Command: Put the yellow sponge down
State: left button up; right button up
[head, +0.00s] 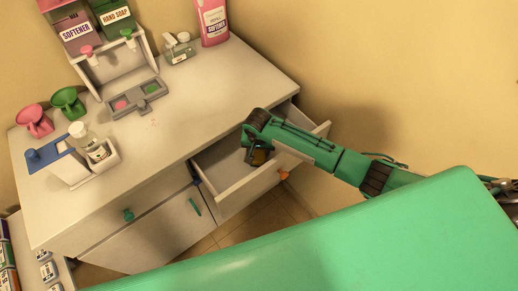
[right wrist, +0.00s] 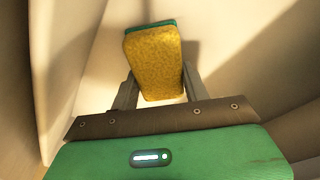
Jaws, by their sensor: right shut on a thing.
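The yellow sponge (right wrist: 154,65) has a green layer along its top edge in the right wrist view. My right gripper (right wrist: 158,88) is shut on it, with a finger on each side. In the head view my right gripper (head: 258,156) reaches down into the open drawer (head: 226,174). The sponge is mostly hidden there by the gripper and the dark shadow. I cannot tell whether the sponge touches the drawer floor. My left gripper is not in view.
The drawer has an orange knob (head: 283,175) on its front. The counter (head: 190,110) above holds a soap dispenser stand, a grey tray (head: 135,98), pink and green cups, and a pink softener bottle (head: 212,22). Bare drawer floor shows left of the gripper.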

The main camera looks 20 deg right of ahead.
aim_at(258, 154)
jog(key=o, duration=1.3)
jog(key=shift+f, duration=0.1)
jog(key=r, duration=0.4)
jog(key=s+r, duration=0.1)
jog(key=r, duration=0.7)
jog(key=shift+s+a+r+b, duration=0.1)
jog(key=shift+s+a+b, duration=0.2)
jog(key=shift+a+b, duration=0.1)
